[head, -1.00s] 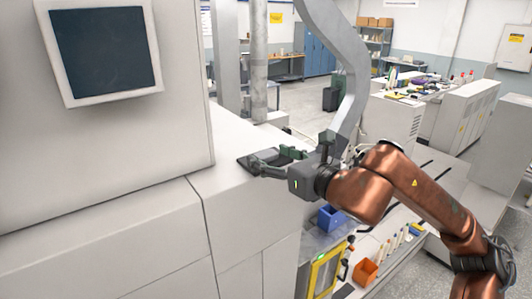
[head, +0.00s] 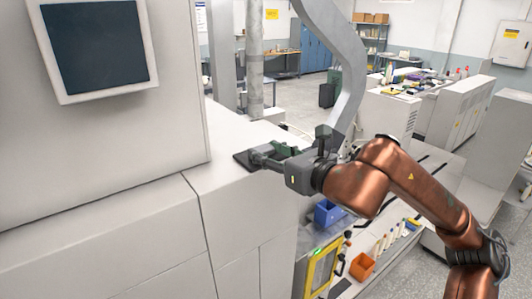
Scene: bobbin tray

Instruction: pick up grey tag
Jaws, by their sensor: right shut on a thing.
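My right gripper (head: 262,157) reaches in from the right, low over the top of the pale machine housing, its fingers pointing left. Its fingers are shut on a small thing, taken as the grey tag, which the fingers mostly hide. A flat dark grey piece (head: 242,160) shows at the fingertips, on or just above the pale top; I cannot tell which, nor whether it is the tag itself. My left gripper is out of view.
The pale machine housing (head: 120,215) with a dark screen (head: 97,45) fills the left. A bent grey post (head: 345,75) rises just behind the right gripper. A blue bin (head: 327,212) and an orange bin (head: 362,266) sit below it.

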